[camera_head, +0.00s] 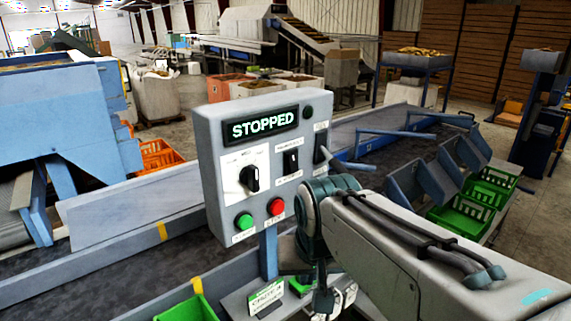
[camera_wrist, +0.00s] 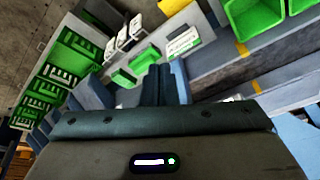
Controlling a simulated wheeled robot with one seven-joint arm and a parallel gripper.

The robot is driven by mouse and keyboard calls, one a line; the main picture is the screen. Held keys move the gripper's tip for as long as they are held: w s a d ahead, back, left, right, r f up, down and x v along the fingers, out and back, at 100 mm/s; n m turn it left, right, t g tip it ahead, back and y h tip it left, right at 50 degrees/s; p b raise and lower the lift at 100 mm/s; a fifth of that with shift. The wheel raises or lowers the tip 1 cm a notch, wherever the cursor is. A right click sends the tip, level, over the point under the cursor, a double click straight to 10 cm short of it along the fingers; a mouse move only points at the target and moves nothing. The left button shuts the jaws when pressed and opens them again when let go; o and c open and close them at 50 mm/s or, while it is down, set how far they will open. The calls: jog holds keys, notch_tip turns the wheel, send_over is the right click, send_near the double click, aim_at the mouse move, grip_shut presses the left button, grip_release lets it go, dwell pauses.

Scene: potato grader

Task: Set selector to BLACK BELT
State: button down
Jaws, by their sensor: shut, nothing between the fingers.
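The grey control panel (camera_head: 262,165) stands on a post in the head view. Its display (camera_head: 260,126) reads STOPPED. A black rotary selector knob (camera_head: 249,179) sits on a white plate at the panel's left; the position labels around it are too small to read. A second black switch (camera_head: 291,161) is to its right. A green button (camera_head: 244,221) and a red button (camera_head: 276,207) are below. My gripper (camera_wrist: 165,82) is shut and empty, fingers together in the wrist view. In the head view it hangs below and right of the panel, apart from the knob.
My arm crosses the lower right of the head view. Belts run behind and in front of the panel. Green crates (camera_head: 466,217) stand at the right. A small shelf with a green-and-white card (camera_head: 265,296) is below the panel. The space before the panel's left face looks clear.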

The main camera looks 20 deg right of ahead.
aim_at(297, 164)
jog(key=w+d+r+m+t, duration=0.1)
jog(key=w+r+m, duration=0.4)
jog(key=r, duration=0.5)
jog(key=w+d+r+m+t+h+b, duration=0.1)
jog(key=w+d+r+m, duration=0.2)
jog(key=r, duration=0.7)
jog(key=w+m, duration=0.2)
jog(key=w, duration=0.1)
jog(key=shift+w+d+t+h, duration=0.3)
jog(key=shift+w+d+t, duration=0.05)
jog(key=shift+w+t, duration=0.05)
jog(key=w+f+p, duration=0.2)
jog(key=w+f, duration=0.7)
jog(key=shift+a, duration=0.1)
